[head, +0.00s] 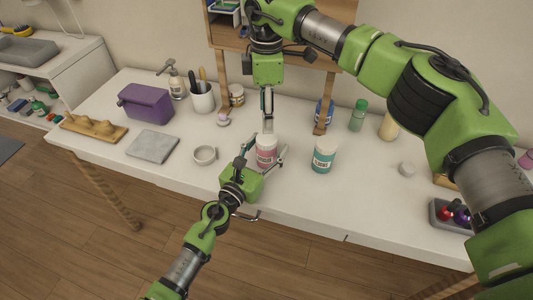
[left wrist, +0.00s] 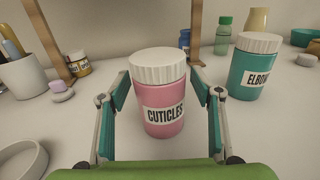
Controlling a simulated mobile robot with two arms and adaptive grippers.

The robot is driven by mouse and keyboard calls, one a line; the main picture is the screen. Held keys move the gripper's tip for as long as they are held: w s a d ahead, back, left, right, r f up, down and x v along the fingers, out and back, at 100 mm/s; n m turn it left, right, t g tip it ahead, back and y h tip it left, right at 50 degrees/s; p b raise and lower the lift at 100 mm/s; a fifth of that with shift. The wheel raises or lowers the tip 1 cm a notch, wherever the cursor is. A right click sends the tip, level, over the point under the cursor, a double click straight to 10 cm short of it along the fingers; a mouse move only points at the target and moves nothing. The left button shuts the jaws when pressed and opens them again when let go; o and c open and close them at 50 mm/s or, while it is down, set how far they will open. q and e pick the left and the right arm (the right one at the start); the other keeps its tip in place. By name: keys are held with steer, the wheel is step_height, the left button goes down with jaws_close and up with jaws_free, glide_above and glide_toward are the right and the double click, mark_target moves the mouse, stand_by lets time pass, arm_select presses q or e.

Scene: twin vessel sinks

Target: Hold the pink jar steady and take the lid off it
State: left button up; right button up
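The pink jar (head: 266,158) stands upright near the front edge of the white table, its white ribbed lid (left wrist: 158,66) on. Its label reads CUTICLES in the left wrist view (left wrist: 165,122). My left gripper (head: 266,150) is open, with one finger on each side of the jar. In the left wrist view, gaps show between the fingers (left wrist: 162,100) and the jar. My right gripper (head: 268,115) points down over the lid in the head view. It is seen edge-on, so its finger opening is unclear. It does not show in the left wrist view.
A teal jar (head: 323,156) with a white lid stands close by on the right. A grey ring-shaped dish (head: 205,155) and a grey slab (head: 153,146) lie to the left. A white cup (head: 202,99), purple box (head: 146,104) and green bottle (head: 358,115) stand farther back.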

mark_target(267, 138)
arm_select(q)
jaws_close()
arm_select(e)
steer(key=shift+f, duration=0.2)
steer(key=shift+f, duration=3.85)
steer(key=c, duration=1.2)
